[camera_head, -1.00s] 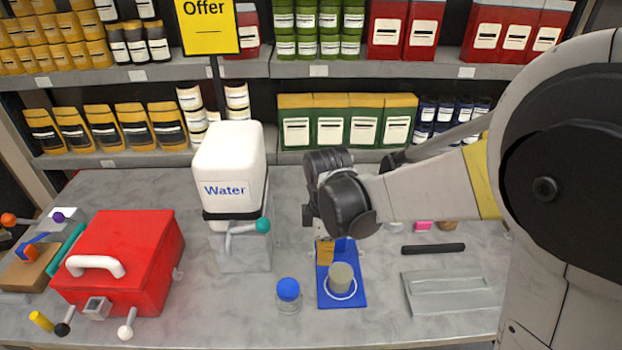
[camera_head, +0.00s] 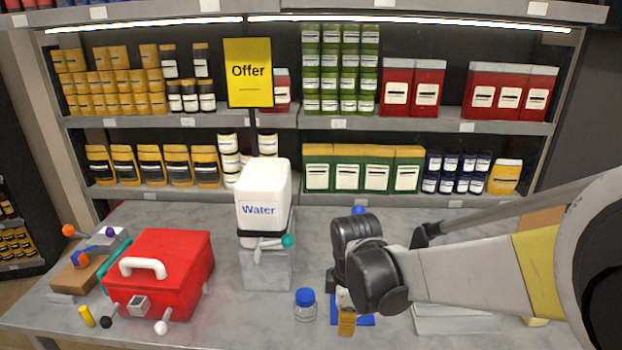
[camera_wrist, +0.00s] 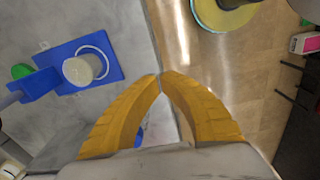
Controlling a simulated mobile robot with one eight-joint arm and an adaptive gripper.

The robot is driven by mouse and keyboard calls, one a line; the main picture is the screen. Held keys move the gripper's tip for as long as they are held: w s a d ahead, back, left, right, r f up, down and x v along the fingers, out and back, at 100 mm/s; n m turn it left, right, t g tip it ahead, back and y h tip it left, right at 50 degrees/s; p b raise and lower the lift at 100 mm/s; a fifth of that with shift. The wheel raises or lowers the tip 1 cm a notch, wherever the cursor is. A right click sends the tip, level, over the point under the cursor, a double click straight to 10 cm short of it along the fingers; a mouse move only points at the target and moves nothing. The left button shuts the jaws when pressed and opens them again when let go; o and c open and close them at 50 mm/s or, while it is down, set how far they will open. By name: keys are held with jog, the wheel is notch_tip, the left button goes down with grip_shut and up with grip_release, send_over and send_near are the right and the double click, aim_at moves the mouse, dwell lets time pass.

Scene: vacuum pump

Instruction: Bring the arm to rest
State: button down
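My arm reaches in from the right in the head view, its dark wrist joints over the counter's front right of the water container. My gripper (camera_wrist: 160,77) shows in the wrist view with two yellow fingers whose tips meet, nothing between them. In the head view a yellow part of the gripper (camera_head: 347,322) shows below the wrist, in front of the blue tray (camera_head: 366,320). In the wrist view the blue tray (camera_wrist: 70,85) with a pale cup (camera_wrist: 82,69) lies left of the fingers, apart from them. The counter edge and floor lie beneath the fingertips.
The counter (camera_head: 240,320) holds a red box (camera_head: 160,272) with a white handle, a white water container (camera_head: 264,200) with a tap, and a blue-capped jar (camera_head: 305,306). Stocked shelves stand behind. A round yellow-green object (camera_wrist: 222,12) shows over the floor in the wrist view.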

jog(key=s+d+r+m+t+b, duration=0.5)
jog(key=s+d+m, duration=0.5)
jog(key=m, duration=0.6)
jog(key=shift+d+r+m+t, duration=0.4)
jog(key=shift+d+r+t, duration=0.05)
jog(key=shift+d+t, duration=0.45)
